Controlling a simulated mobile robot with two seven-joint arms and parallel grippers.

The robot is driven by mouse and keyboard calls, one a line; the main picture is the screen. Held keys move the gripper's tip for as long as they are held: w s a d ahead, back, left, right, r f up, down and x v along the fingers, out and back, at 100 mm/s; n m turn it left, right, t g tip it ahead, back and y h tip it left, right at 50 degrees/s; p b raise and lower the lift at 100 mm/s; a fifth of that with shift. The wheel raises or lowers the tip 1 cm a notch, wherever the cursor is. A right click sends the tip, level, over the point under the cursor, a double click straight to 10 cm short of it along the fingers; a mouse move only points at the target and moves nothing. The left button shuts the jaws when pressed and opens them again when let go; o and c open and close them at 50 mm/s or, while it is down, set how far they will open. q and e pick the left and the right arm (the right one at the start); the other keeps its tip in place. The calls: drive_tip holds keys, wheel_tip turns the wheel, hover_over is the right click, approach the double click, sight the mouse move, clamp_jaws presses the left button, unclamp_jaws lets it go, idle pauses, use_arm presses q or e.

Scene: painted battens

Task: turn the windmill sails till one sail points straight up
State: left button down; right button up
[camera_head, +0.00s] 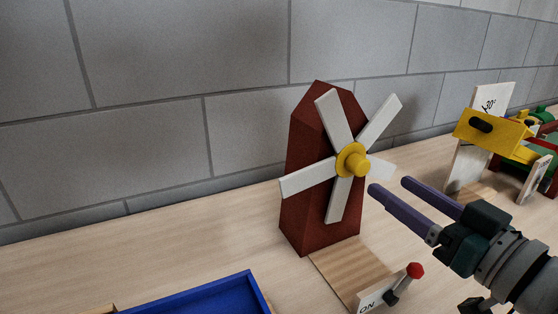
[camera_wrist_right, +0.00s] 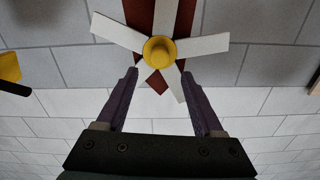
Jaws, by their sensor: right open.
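The windmill (camera_head: 305,190) is a dark red tower with several white sails around a yellow hub (camera_head: 352,161). One sail (camera_head: 334,117) points up, leaning left; another (camera_head: 381,121) points up and right. Others point left (camera_head: 305,178), nearly down (camera_head: 339,200), and right, partly behind the hub. My right gripper (camera_head: 391,186) is open and empty, just right of the sails, with its purple fingers towards them. In the right wrist view, the hub (camera_wrist_right: 159,51) and sails lie beyond the gap between the fingertips (camera_wrist_right: 160,74). My left gripper is not in view.
A lever with a red knob (camera_head: 415,270) stands by an "ON" plate (camera_head: 369,300) in front of the windmill. A blue tray (camera_head: 205,294) is at the front left. A yellow block (camera_head: 490,133) and a white board (camera_head: 492,97) stand at right. A grey block wall is behind.

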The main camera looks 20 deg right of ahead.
sight(365, 167)
drive_tip(key=w, duration=0.2)
drive_tip(key=w+b, duration=0.1)
drive_tip(key=w, duration=0.4)
drive_tip(key=shift+w+a, duration=0.1)
drive_tip(key=shift+a, duration=0.15)
clamp_jaws()
idle(1.1)
